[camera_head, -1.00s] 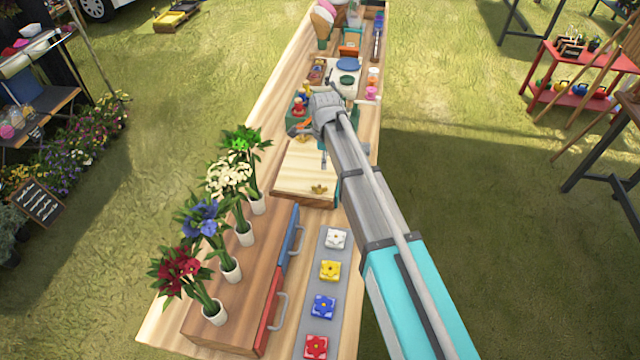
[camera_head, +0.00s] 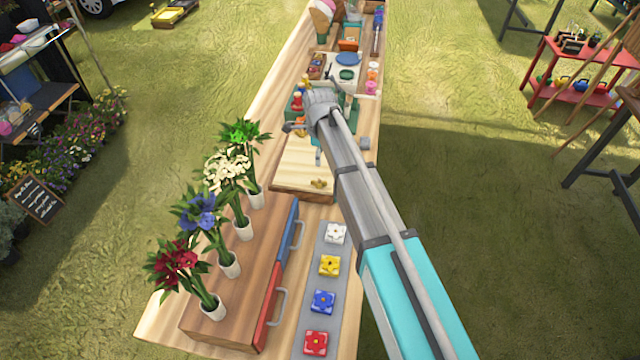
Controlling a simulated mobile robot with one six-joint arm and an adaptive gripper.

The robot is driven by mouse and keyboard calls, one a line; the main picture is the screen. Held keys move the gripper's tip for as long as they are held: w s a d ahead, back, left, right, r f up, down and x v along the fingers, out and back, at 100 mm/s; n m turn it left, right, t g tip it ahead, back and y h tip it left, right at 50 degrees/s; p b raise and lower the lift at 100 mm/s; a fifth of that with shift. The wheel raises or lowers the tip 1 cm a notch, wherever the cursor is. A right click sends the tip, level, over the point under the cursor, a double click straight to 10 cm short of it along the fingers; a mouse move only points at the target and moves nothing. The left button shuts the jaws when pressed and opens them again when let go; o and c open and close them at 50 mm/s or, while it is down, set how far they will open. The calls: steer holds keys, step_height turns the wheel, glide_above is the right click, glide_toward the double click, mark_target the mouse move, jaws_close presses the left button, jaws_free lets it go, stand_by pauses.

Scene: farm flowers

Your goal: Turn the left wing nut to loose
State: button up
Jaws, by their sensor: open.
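A wooden board (camera_head: 297,178) lies on the long table, past the drawer box. A small brass wing nut (camera_head: 319,183) sits on its near edge. My gripper (camera_head: 303,141) is over the far end of the board, with its fingers spread apart and nothing seen between them. The far end of the board is partly hidden by my gripper and arm, and a second wing nut there cannot be made out clearly. I cannot tell whether a finger touches anything.
A drawer box (camera_head: 240,275) with several potted flowers stands near left. A grey strip (camera_head: 342,228) of coloured flower tiles lies beside it. Beyond my gripper are a green tray (camera_head: 294,104) and a blue round lid (camera_head: 348,59). My arm covers the table's right edge.

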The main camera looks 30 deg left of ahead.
mark_target(319, 181)
steer(key=shift+f+b, duration=5.8)
steer(key=shift+f, duration=0.3)
jaws_close()
steer(key=shift+d, duration=0.25)
steer(key=shift+a, duration=0.25)
